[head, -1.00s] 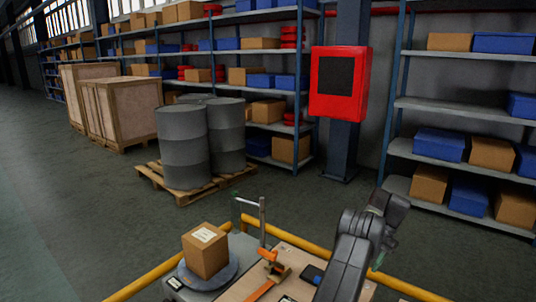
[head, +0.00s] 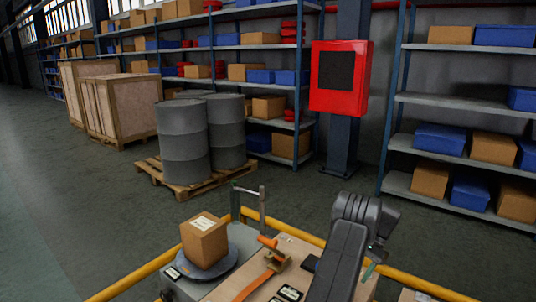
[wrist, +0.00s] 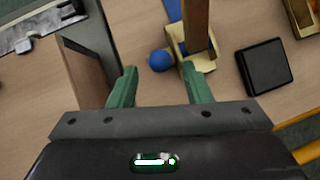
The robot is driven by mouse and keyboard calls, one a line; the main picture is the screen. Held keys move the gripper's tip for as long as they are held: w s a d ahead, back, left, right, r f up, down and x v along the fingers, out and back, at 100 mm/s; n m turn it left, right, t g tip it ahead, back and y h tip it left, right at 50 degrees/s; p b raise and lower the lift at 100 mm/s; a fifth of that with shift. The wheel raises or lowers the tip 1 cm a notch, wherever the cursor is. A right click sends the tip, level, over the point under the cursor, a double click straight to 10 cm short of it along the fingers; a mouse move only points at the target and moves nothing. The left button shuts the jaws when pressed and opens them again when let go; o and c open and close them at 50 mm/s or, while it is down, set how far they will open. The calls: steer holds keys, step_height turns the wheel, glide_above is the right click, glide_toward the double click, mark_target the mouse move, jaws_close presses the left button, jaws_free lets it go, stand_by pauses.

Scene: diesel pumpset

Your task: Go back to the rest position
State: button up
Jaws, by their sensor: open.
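My gripper (wrist: 160,86) has two green fingers standing well apart, with nothing between their tips. It is over a wooden worktop (wrist: 225,92) in the wrist view. A blue ball (wrist: 160,61) and a brass-coloured fitting (wrist: 197,55) with a wooden piece lie just past the fingertips, apart from them. In the head view my grey arm is bent over the right side of the worktop (head: 233,283). A green finger shows at its lower right, and the rest of the gripper is hidden behind the arm.
A cardboard box (head: 204,241) sits on a round grey plate (head: 214,272). An orange-handled tool (head: 273,254) lies on the worktop. A yellow rail (head: 138,276) edges the bench. A black block (wrist: 264,66) is right of the fitting. Drums (head: 183,143) on a pallet and shelves stand behind.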

steer(key=x, duration=0.4)
steer(key=shift+s+a+f, duration=0.2)
steer(key=shift+a+f, duration=0.05)
steer(key=shift+f, duration=0.05)
steer(key=shift+s+a+r+t+h, duration=0.15)
steer(key=shift+s+t+h, duration=0.2)
steer(key=shift+t+h, duration=0.2)
steer(key=shift+s+a+f+n+t+h+b, duration=0.15)
steer(key=shift+s+a+t+h+b, duration=0.15)
steer(key=shift+t+h+b, duration=0.3)
steer(key=shift+s+a+f+n+t+h+b, duration=0.1)
steer(key=shift+s+a+t+h+b, duration=0.3)
steer(key=shift+t+b, duration=0.35)
steer(key=shift+s+a+f+n+t+h+b, duration=0.15)
steer(key=shift+s+t+h+b, duration=0.1)
steer(key=shift+t+h+b, duration=0.4)
steer(key=shift+r, duration=0.1)
